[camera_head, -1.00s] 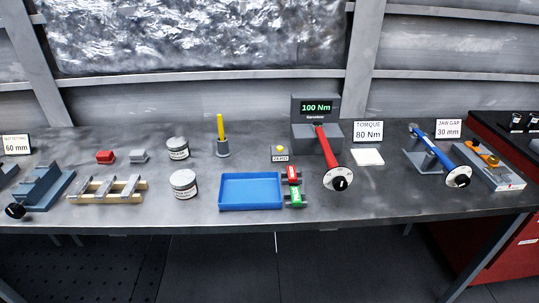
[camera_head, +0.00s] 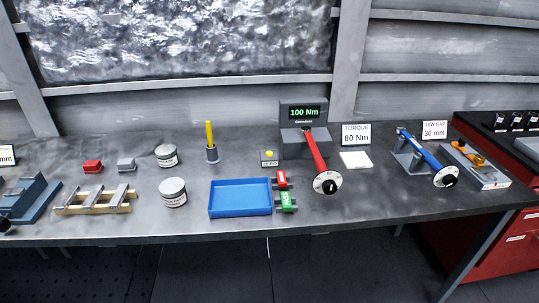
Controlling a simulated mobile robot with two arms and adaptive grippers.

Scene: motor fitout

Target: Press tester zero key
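The torque tester (camera_head: 303,113) stands towards the back of the bench, a grey block with a display reading 100 Nm. A red-handled torque wrench (camera_head: 316,150) lies against it, its dial end pointing to the front. The zero key (camera_head: 269,155) is a yellow button on a small grey box labelled ZERO, just left of the tester. Nothing touches the key or covers it. Neither of my grippers shows in the head view.
A blue tray (camera_head: 240,211) lies in front of the key, with red (camera_head: 281,179) and green (camera_head: 287,201) tagged pieces beside it. A yellow marker in a holder (camera_head: 211,152) stands left of the key. A blue wrench (camera_head: 425,153) rests at the right.

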